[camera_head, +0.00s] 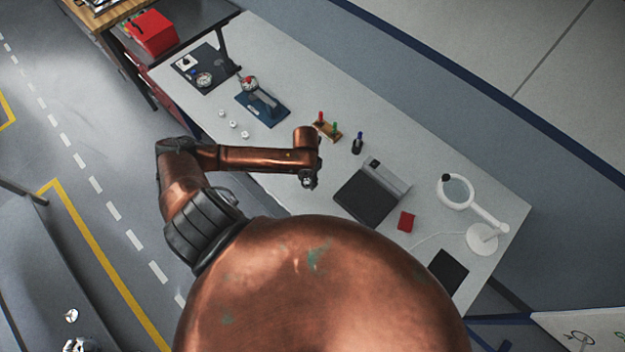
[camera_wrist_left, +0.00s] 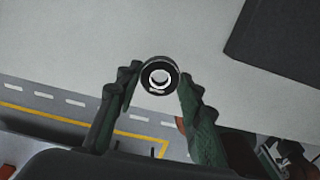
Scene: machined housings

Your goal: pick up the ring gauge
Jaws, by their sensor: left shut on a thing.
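The ring gauge (camera_wrist_left: 147,80) is a small dark ring with a bright bore. In the left wrist view it sits between the fingertips of my left gripper (camera_wrist_left: 157,78), which is shut on it. In the head view my left gripper (camera_head: 308,181) is small and near the front edge of the white table (camera_head: 290,75). The ring is too small there to make out clearly. The wrist view shows tabletop and floor behind the ring; its height above the table cannot be told. My right gripper is not in view.
A dark plate (camera_head: 365,197), a wooden stand with red and green handled pieces (camera_head: 327,131), a red block (camera_head: 406,221) and a white magnifier lamp (camera_head: 483,236) stand on the table. A blue-based dial stand (camera_head: 263,108) is further left. Several small white pieces lie near the front edge.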

